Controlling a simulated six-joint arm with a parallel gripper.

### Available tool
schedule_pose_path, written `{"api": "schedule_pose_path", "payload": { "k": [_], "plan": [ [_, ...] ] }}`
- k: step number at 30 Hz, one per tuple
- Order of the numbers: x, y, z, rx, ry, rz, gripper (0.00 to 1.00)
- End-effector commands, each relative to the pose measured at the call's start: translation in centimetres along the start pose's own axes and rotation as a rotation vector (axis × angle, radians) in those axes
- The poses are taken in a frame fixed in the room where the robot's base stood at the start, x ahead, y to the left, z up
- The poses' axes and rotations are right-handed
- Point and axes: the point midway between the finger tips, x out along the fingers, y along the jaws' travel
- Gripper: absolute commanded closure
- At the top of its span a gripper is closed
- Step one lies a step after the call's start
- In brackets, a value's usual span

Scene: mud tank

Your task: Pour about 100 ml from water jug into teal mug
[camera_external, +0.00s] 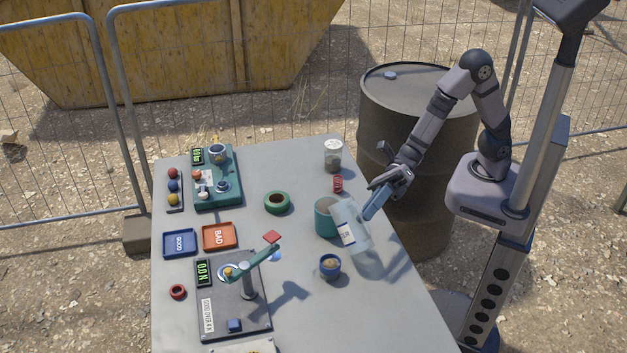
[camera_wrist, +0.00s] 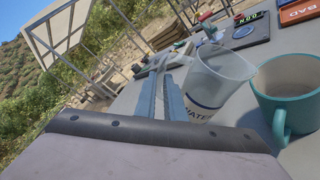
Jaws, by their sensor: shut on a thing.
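The clear water jug (camera_external: 361,238), with a white label, is held by my gripper (camera_external: 374,204) at the right side of the table. It looks tilted in the external view and overlaps the teal mug (camera_external: 325,217) there. In the wrist view the jug (camera_wrist: 222,72) shows its open rim and part of the label, beside the fingers (camera_wrist: 165,95). The teal mug (camera_wrist: 290,90) stands upright just right of the jug, its handle facing the camera. I cannot tell the water level or see any stream. The inside of the mug looks empty where visible.
A blue cup (camera_external: 330,267) stands in front of the jug. A green ring (camera_external: 277,202) lies left of the mug, a red coil (camera_external: 338,184) and a lidded jar (camera_external: 333,155) behind. A lever stand (camera_external: 247,285) and trays (camera_external: 180,243) fill the left. A barrel (camera_external: 400,120) stands behind.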

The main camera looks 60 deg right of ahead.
Motion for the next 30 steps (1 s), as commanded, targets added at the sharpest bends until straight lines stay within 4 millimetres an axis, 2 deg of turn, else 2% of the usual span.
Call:
{"api": "schedule_pose_path", "payload": {
  "k": [4,30],
  "plan": [
    [0.18,-0.16,-0.46,-0.036,0.006,-0.011,1.0],
    [0.18,-0.13,-0.41,-0.04,0.007,-0.014,1.0]
  ]
}}
